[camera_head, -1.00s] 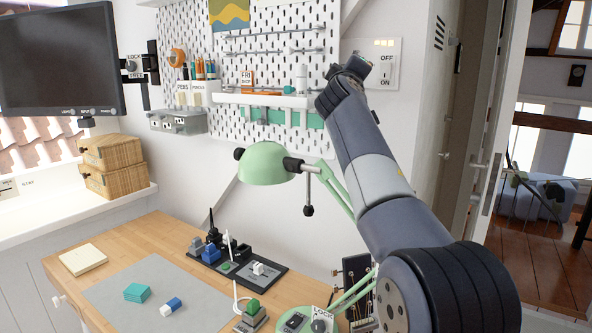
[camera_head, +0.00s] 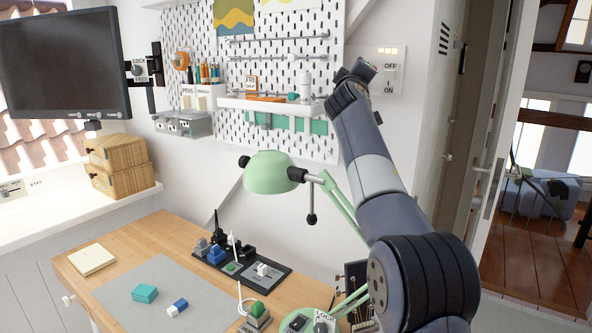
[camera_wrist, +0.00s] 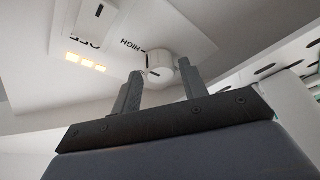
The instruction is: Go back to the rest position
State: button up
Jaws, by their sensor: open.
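My arm (camera_head: 375,172) rises along the right of the head view. Its far end, with my gripper (camera_head: 357,72), is up by the wall beside the pegboard. In the wrist view my gripper (camera_wrist: 160,72) has its two dark fingers apart. A white knob (camera_wrist: 160,66) with HIGH lettering beside it shows beyond and between the fingers; I cannot tell how far off it is. A white wall panel (camera_head: 385,72) with OFF and ON lettering is right of the gripper in the head view. Nothing held is visible.
A green lamp (camera_head: 268,176) stands close left of my arm. The pegboard (camera_head: 262,68) and its white shelf (camera_head: 262,103) are behind. The desk (camera_head: 135,241) holds a grey mat (camera_head: 165,275), teal block (camera_head: 145,293) and black tray (camera_head: 270,278). A door (camera_head: 490,130) is at right.

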jog(key=b+v, duration=0.7)
jog(key=v, duration=0.3)
jog(key=w+d+r+n+g+y+p, duration=0.1)
jog(key=w+n+p, duration=0.8)
jog(key=p, duration=1.8)
notch_tip(320, 180, up, 3)
jog(key=shift+w+d+f+n+g+y, duration=0.15)
jog(key=shift+d+n+g+y, duration=0.3)
jog(key=shift+d+g, duration=0.55)
jog(key=n+g+p, duration=0.1)
jog(key=p, duration=0.2)
jog(key=n+p, duration=0.1)
jog(key=p, duration=0.3)
jog(key=shift+w+a+n+g+h+p, duration=0.1)
jog(key=shift+a+n+g+h+p, duration=0.2)
jog(key=shift+n+g+h, duration=0.1)
jog(key=shift+s+a+b, duration=0.15)
jog(key=shift+s+b, duration=0.35)
jog(key=shift+s, duration=0.2)
